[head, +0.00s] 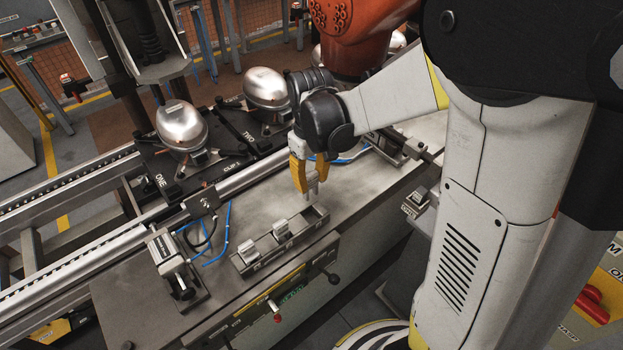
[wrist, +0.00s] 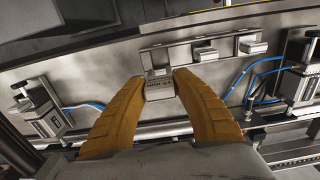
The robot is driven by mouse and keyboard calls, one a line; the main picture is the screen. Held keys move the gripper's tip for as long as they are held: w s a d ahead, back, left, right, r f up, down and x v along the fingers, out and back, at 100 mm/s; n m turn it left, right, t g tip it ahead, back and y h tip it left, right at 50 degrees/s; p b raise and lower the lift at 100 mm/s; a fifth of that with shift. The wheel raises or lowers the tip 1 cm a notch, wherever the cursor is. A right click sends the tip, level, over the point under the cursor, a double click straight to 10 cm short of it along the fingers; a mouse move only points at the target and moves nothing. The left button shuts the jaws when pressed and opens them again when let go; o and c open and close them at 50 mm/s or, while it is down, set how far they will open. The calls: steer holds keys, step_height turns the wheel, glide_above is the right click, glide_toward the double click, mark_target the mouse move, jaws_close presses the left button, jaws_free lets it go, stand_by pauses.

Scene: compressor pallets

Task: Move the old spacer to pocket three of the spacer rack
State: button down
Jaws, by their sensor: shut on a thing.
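The old spacer is a small grey block with dark lettering (wrist: 160,88), pinched between the yellow fingers of my gripper (wrist: 160,80) in the wrist view. In the head view my gripper (head: 309,180) points down above the bench, over the right end of the spacer rack (head: 241,265). The rack is a low grey tray, also in the wrist view (wrist: 180,44). Its left and middle pockets each hold a light block (head: 249,252) (head: 281,229). The right pocket looks empty, just beyond the held spacer in the wrist view. I cannot tell the exact height above it.
A clamp block (head: 170,258) with blue hoses stands left of the rack. A rail and two silver compressors (head: 182,126) (head: 266,90) lie behind. Bare bench surface (head: 355,190) lies right of my gripper.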

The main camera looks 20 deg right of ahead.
steer(key=shift+d+f+b, duration=0.1)
steer(key=shift+f+b, duration=2.3)
steer(key=shift+f, duration=0.55)
steer(key=shift+f+b, duration=2.4)
steer(key=shift+f, duration=0.45)
steer(key=c, duration=1)
jaws_free()
steer(key=shift+r, duration=0.15)
step_height(320, 180, up, 12)
steer(key=shift+f, duration=0.1)
